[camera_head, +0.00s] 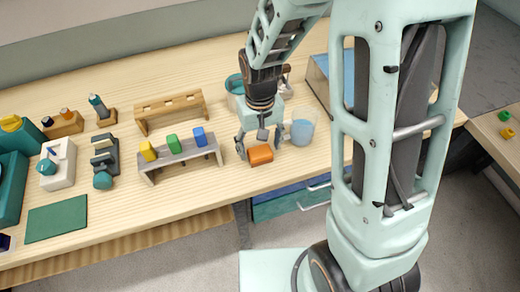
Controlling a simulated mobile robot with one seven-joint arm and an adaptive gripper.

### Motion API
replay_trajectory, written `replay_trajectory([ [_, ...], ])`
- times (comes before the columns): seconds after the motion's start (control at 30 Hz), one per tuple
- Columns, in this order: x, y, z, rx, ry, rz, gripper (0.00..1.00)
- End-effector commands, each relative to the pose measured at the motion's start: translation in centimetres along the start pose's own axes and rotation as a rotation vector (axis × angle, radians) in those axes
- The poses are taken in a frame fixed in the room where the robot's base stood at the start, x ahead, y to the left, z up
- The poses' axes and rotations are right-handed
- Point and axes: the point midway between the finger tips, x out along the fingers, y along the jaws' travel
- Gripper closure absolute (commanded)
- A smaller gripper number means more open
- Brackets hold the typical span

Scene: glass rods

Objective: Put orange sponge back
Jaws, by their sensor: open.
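The orange sponge (260,155), a small orange block, lies on the wooden table near its front edge. My gripper (260,146) is open and points down just over and behind the sponge, with one finger to its left and one to its right. I cannot tell whether the fingers touch it. A grey rack (182,157) to the left holds a yellow block (148,152), a green block (174,144) and a blue block (200,137). Behind it stands a wooden rack (170,108) with empty notches.
A translucent blue cup (302,128) stands close to the right of my gripper, and a teal container (235,86) is behind it. A green mat (56,219) lies at the left. Tools and bins crowd the far left. The table between mat and grey rack is clear.

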Motion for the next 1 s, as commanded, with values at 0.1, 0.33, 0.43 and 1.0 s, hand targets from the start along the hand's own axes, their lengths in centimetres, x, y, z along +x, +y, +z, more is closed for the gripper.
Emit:
replay_trajectory([
  [0.1,-2.8,0.0,-0.1,0.000,0.006,0.000,0.36],
  [0.33,-7.3,0.0,-0.1,0.000,0.004,0.000,0.36],
  [0.43,-8.6,0.0,-0.1,0.000,0.003,0.000,0.36],
  [1.0,-9.7,0.0,0.0,0.000,0.000,0.000,0.36],
])
